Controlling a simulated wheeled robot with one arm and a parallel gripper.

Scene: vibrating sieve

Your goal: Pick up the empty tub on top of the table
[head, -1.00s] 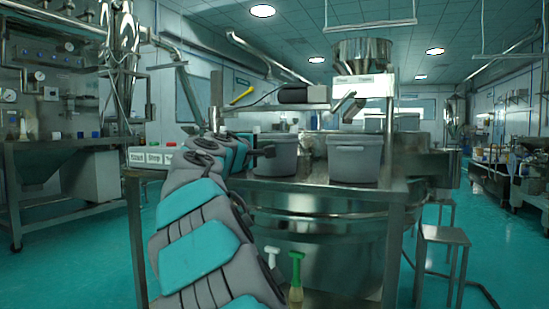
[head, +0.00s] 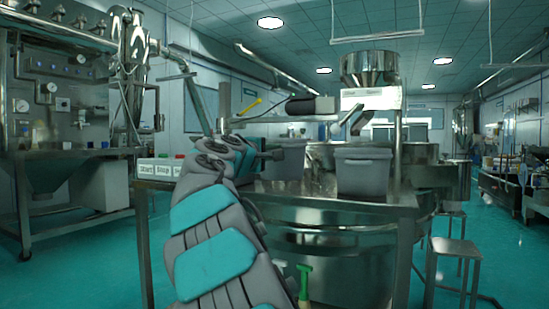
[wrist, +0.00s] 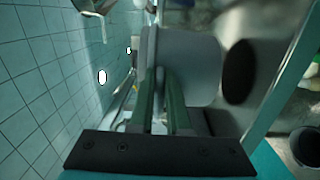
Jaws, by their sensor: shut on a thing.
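A grey tub (head: 288,163) stands at the left on the steel table (head: 330,190), partly hidden behind my gripper. My gripper (head: 272,153) is shut on its rim and wall at the left side. In the wrist view the two green fingers (wrist: 162,102) pinch the wall of the grey tub (wrist: 192,65). The tub looks upright in the head view; I cannot tell whether its base is clear of the tabletop. Its inside is hidden. A second grey tub (head: 363,173), with a lid-like top, stands to its right on the table.
A Start/Stop button box (head: 160,168) sits at the table's left end. A machine with a steel hopper (head: 369,68) rises behind the tubs. A stool (head: 455,246) stands on the floor to the right. A green-handled brush (head: 304,285) shows at the bottom.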

